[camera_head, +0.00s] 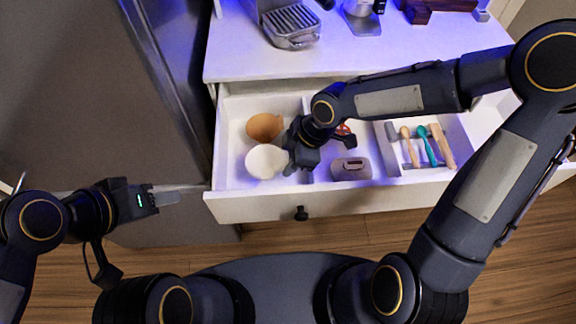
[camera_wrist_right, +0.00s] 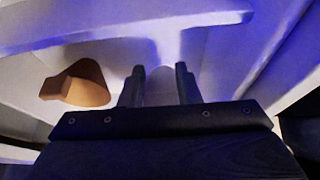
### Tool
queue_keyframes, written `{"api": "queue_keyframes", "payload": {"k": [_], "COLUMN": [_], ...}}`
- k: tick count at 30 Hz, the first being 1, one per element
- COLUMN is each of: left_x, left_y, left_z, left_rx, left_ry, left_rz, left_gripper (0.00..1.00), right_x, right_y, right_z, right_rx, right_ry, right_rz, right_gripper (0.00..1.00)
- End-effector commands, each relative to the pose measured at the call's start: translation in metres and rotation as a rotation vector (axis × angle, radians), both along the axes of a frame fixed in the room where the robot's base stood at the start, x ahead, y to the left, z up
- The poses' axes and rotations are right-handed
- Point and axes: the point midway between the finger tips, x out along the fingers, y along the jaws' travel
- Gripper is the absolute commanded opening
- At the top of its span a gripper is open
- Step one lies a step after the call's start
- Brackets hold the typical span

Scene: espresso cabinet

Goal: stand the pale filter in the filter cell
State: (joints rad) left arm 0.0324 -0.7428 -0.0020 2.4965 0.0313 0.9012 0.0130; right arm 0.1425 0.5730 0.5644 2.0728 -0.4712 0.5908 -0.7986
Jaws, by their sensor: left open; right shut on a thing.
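The pale filter (camera_head: 265,162) is a white cup shape at the left of the open drawer, in front of the brown filter (camera_head: 265,127). My right gripper (camera_head: 291,166) is shut on the pale filter at its right side. In the right wrist view a pale surface (camera_wrist_right: 160,92) shows between the two fingers, and the brown filter (camera_wrist_right: 82,84) lies to the left. The left cell of the drawer (camera_head: 236,122) holds the brown filter; whether the pale filter touches its floor I cannot tell. My left gripper (camera_head: 166,198) is open and empty, outside the drawer on the left.
The drawer's front wall (camera_head: 250,207) and dividers stand around the cells. A grey-beige block (camera_head: 350,169) sits in the middle cell, and a rack with several utensils (camera_head: 428,146) is at right. The white counter (camera_head: 360,55) above carries a machine with a drip tray (camera_head: 291,25).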

Motion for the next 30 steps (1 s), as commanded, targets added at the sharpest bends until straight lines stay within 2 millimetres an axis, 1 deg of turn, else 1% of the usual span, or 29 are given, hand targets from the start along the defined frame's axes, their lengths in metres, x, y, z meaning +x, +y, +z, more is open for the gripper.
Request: {"api": "queue_keyframes", "payload": {"k": [6, 8, 15, 19, 20, 21, 24, 30], "left_x": [0.0, 0.0, 0.0, 0.0, 0.0, 0.0, 0.0, 0.0], "left_y": [0.0, 0.0, 0.0, 0.0, 0.0, 0.0, 0.0, 0.0], "left_z": [-0.004, -0.004, -0.004, -0.008, -0.007, -0.006, -0.006, -0.006], "left_rx": [0.0, 0.0, 0.0, 0.0, 0.0, 0.0, 0.0, 0.0], "left_ry": [0.0, 0.0, 0.0, 0.0, 0.0, 0.0, 0.0, 0.0], "left_rz": [0.0, 0.0, 0.0, 0.0, 0.0, 0.0, 0.0, 0.0], "left_gripper": [0.45, 0.45, 0.45, 0.45, 0.45, 0.45, 0.45, 0.45], "right_x": [-0.001, -0.001, 0.0, 0.0, 0.0, 0.0, 0.0, 0.0], "right_y": [0.0, 0.0, 0.0, 0.0, 0.0, 0.0, 0.0, 0.0], "right_z": [-0.029, -0.035, -0.036, -0.041, -0.039, -0.039, -0.038, -0.038], "right_rx": [-0.001, -0.002, 0.0, 0.0, 0.0, 0.0, 0.0, -0.001], "right_ry": [0.006, 0.004, 0.001, 0.001, 0.001, 0.001, 0.001, 0.001], "right_rz": [-0.001, 0.001, -0.002, -0.002, -0.002, -0.002, -0.002, -0.002], "right_gripper": [0.0, 0.0, 0.0, 0.0, 0.34, 0.39, 0.51, 0.51]}}
